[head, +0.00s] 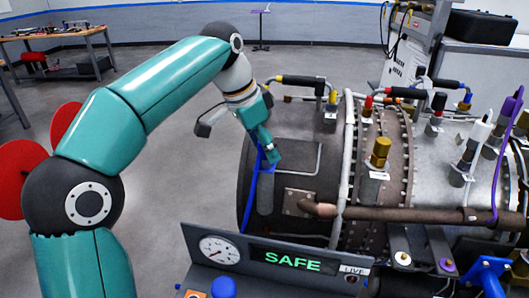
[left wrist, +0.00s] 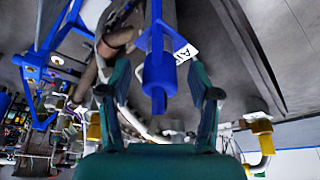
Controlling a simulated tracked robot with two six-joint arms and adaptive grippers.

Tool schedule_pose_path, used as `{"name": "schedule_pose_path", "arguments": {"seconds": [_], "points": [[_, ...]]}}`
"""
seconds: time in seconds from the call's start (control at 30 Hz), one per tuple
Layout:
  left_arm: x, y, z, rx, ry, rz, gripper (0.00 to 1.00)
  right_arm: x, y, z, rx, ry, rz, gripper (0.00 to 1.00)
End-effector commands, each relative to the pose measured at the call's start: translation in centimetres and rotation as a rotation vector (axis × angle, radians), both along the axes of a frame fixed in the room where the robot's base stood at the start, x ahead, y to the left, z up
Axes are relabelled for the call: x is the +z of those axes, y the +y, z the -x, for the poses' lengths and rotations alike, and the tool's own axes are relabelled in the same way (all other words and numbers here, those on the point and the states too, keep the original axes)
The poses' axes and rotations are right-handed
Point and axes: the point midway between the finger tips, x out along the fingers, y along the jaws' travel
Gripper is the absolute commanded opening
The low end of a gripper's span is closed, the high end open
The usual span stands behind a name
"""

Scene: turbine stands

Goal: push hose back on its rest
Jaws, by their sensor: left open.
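My left gripper (head: 271,151) is at the left end of the turbine, above a dark grey upright cylinder (head: 265,196) with blue parts around its top. In the left wrist view the gripper (left wrist: 160,98) is open, with one finger on each side of a blue rounded end (left wrist: 160,77). A blue strip, perhaps the hose (head: 249,205), runs down beside the cylinder. I cannot tell whether the fingers touch the blue end, nor clearly make out the rest.
The turbine (head: 300,180) fills the right side, with pipes and upright fittings. A grey panel (head: 275,262) with a gauge and a green "SAFE" display stands in front. A workbench (head: 60,35) is far left. The floor between is clear.

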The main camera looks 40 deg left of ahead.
Motion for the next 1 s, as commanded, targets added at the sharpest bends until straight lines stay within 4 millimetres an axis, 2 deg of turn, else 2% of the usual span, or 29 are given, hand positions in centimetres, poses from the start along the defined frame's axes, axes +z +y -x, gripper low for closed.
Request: {"name": "schedule_pose_path", "arguments": {"seconds": [0.93,1.0], "points": [[0.02,0.03,0.04,0.0,0.0,0.0,0.62,0.69,0.01,0.0,0.0,0.0,0.0,0.4],[0.03,0.03,0.03,0.0,0.0,0.0,0.53,0.69,0.0,0.01,0.0,0.0,0.0,0.4]]}}
